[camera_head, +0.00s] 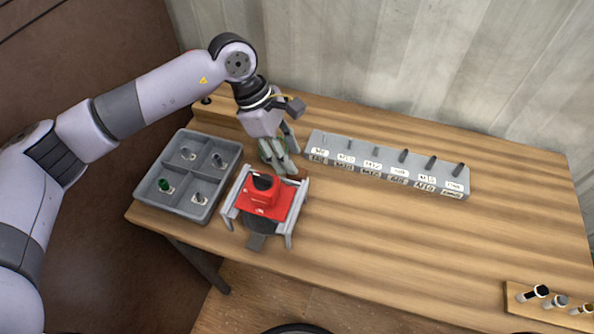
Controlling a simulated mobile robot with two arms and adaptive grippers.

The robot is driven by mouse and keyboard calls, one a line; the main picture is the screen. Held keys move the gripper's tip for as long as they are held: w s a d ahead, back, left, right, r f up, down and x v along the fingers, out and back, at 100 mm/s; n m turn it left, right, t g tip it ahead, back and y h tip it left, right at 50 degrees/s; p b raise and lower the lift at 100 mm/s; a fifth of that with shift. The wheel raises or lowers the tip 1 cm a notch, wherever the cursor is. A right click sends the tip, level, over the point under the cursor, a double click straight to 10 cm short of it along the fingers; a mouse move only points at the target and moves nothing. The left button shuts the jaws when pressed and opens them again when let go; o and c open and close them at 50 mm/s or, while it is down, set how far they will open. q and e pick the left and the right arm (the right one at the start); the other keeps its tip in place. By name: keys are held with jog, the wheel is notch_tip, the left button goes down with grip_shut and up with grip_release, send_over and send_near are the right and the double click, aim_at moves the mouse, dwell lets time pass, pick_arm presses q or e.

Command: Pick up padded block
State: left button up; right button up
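No thing in view can be named the padded block with certainty. A red block-like piece (268,196) with a dark recess in its top sits on a grey stand (290,223) with raised side rails, near the table's front left. My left gripper (283,167) points down just behind this stand, low over the table. A small green thing (265,150) shows beside and partly behind its fingers. Whether the fingers touch or hold it cannot be told. My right gripper is not in view.
A grey four-compartment tray (188,176) with small parts stands left of the stand. A long grey labelled rack (385,162) with several dark pegs stands behind, to the right. A wooden holder (548,305) is at the right front.

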aim_at(303, 173)
pick_arm(q)
jog(key=shift+d+f, duration=0.15)
jog(key=shift+f, duration=0.15)
jog(key=p+x, duration=0.1)
jog(key=x, duration=0.1)
jog(key=p+x, duration=0.1)
jog(key=x, duration=0.1)
jog(key=shift+s+f+p, duration=0.25)
jog(key=shift+f+p, duration=0.1)
jog(key=shift+p, duration=0.05)
jog(key=shift+d+f, duration=0.15)
jog(key=shift+f, duration=0.2)
jog(key=shift+c, duration=0.2)
grip_shut()
